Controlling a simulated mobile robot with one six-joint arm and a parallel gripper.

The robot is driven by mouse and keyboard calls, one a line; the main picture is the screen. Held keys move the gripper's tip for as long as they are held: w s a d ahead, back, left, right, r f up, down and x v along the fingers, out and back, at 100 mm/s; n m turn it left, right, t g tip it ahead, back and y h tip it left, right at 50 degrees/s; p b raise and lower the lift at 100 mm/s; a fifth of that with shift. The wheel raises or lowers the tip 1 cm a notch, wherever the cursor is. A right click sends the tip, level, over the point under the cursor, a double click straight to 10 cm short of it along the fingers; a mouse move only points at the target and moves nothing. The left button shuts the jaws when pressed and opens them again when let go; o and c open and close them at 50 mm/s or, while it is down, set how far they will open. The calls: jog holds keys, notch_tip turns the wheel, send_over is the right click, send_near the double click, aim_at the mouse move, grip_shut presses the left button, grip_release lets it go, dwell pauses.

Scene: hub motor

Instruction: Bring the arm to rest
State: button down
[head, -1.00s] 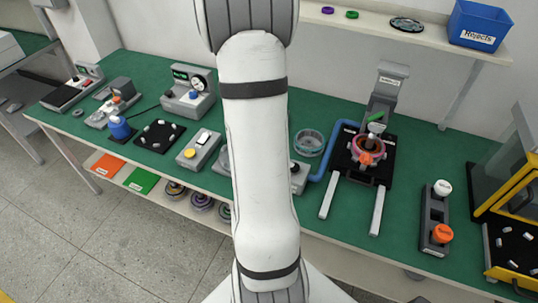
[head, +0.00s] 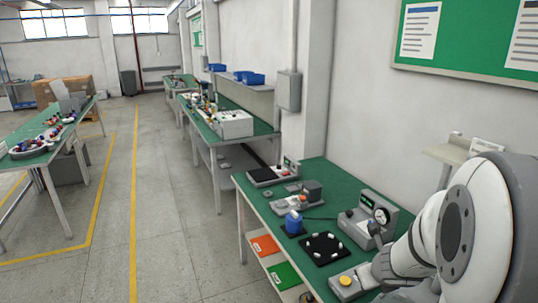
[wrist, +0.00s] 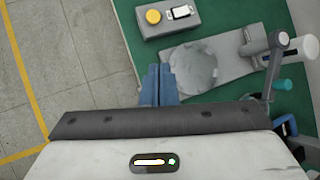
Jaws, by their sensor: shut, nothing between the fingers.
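My gripper (wrist: 158,70) shows at the middle of the wrist view. Its two blue-grey fingers are pressed together and hold nothing. The fingers are over the near edge of the green-topped bench (wrist: 125,15), beside a grey plate with a round disc (wrist: 193,66). I cannot tell their height above it. In the head view my arm (head: 455,225) fills the lower right corner, bent over the bench. The fingers cannot be made out there.
A grey box with a yellow button (wrist: 153,16) lies beyond the fingers. A fixture with a grey lever (wrist: 282,40) stands to the right. The aisle floor (head: 170,200) is clear.

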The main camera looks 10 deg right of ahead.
jog(key=s+a+r+n+y+b, duration=0.1)
jog(key=s+a+r+n+y, duration=0.1)
jog(key=a+n, duration=0.7)
jog(key=s+a+r+n+y+b, duration=0.25)
jog(key=a+n, duration=0.45)
jog(key=n, duration=0.4)
jog(key=s+n+g+h, duration=0.2)
jog(key=s+n+g, duration=0.2)
jog(key=s+n, duration=0.7)
jog(key=n+b, duration=0.1)
jog(key=n, duration=0.2)
jog(key=shift+a, duration=0.25)
jog(key=shift+f+h, duration=0.1)
jog(key=shift+h, duration=0.15)
